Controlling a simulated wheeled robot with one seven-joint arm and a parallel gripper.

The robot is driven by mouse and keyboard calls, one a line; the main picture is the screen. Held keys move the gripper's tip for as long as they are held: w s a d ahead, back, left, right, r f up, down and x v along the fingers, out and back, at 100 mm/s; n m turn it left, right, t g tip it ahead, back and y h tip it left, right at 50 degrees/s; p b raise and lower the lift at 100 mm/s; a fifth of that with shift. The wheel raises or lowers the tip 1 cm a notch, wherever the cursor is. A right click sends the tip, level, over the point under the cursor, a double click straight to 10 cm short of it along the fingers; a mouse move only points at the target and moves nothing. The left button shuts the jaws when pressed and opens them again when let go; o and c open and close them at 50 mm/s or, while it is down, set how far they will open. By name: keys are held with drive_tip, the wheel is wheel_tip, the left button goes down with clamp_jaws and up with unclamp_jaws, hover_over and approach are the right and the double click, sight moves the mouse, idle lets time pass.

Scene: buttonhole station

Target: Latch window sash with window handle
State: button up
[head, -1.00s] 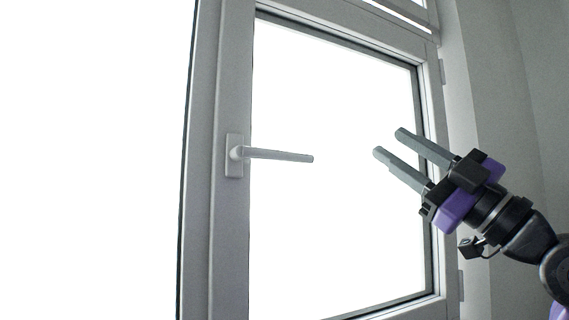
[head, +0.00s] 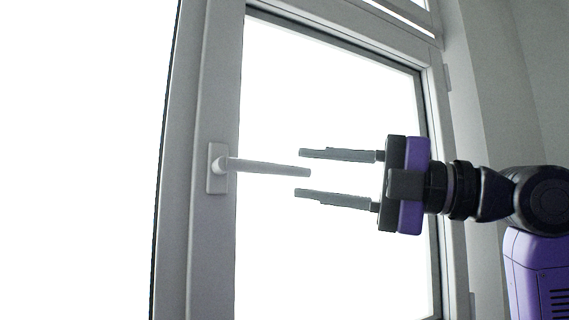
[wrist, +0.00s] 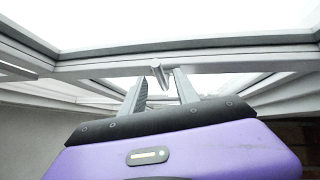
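The window handle (head: 268,167) is a light grey lever on an upright plate (head: 216,168). It points right, nearly level, from the left side of the window sash (head: 205,240). My gripper (head: 299,173) is open and empty, level with the handle. In the head view its two fingers point left, one above and one below the handle's free tip. I cannot tell whether a finger touches the handle. In the wrist view the handle (wrist: 160,73) shows end-on between the two finger tips (wrist: 158,82).
The window frame (head: 177,130) stands along the sash's left side. A grey wall (head: 500,90) is to the right, beside the hinge side. The space in front of the glass left of my gripper is clear apart from the handle.

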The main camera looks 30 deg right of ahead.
sight(294, 172)
drive_tip(key=shift+p+x, duration=0.65)
drive_tip(key=shift+x, duration=1.65)
clamp_jaws()
